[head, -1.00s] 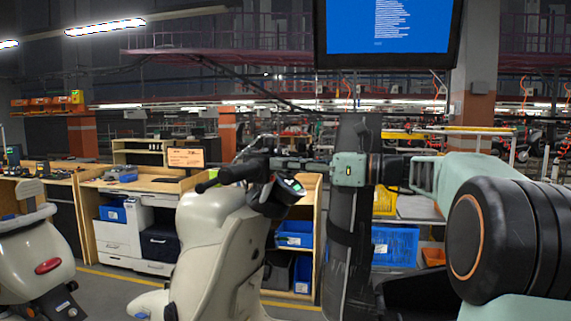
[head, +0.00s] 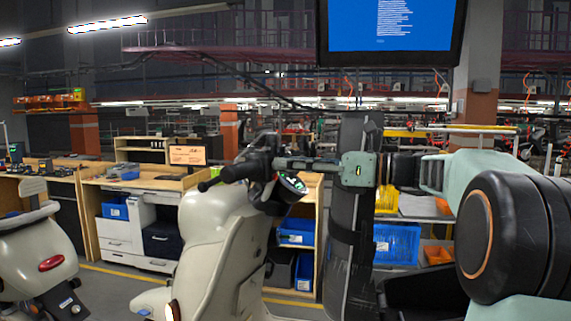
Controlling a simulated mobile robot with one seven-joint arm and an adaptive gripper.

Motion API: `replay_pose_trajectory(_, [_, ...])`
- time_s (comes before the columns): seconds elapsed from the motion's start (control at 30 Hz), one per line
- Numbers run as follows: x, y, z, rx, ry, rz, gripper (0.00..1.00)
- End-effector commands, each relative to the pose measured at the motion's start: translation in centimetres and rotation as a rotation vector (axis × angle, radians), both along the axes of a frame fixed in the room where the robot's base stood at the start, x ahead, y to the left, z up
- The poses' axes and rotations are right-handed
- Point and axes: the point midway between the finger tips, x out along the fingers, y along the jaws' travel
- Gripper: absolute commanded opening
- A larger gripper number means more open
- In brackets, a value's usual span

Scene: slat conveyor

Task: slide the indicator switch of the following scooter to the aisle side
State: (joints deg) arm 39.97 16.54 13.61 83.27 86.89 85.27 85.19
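A cream scooter (head: 215,245) stands in the middle of the head view, with a black handlebar grip (head: 229,174) pointing left and a small lit green display (head: 292,183). My gripper (head: 279,163) reaches in from the right to the handlebar controls, beside the grip and above the display. Its fingertips overlap the dark controls, so I cannot tell whether they touch or how far they are open. The indicator switch is too small and hidden to make out. A bright orange-white light glows low on this scooter's body.
Another cream scooter (head: 38,255) with a red lamp stands at the left edge. A dark wrapped column (head: 349,225) stands right behind my gripper. Wooden workbenches (head: 120,184) and blue bins (head: 396,243) are behind. A screen (head: 390,25) hangs above. Floor shows between the scooters.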

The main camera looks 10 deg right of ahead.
Motion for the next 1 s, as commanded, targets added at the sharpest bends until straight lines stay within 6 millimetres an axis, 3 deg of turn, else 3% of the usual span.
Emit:
replay_pose_trajectory(0.3, [-3.4, -5.9, 0.0, -0.001, 0.001, -0.004, 0.29])
replay_pose_trajectory(0.5, [-4.9, -8.3, 0.0, 0.0, 0.0, -0.001, 0.29])
replay_pose_trajectory(1.0, [-5.4, -8.9, 0.0, 0.0, 0.001, 0.001, 0.29])
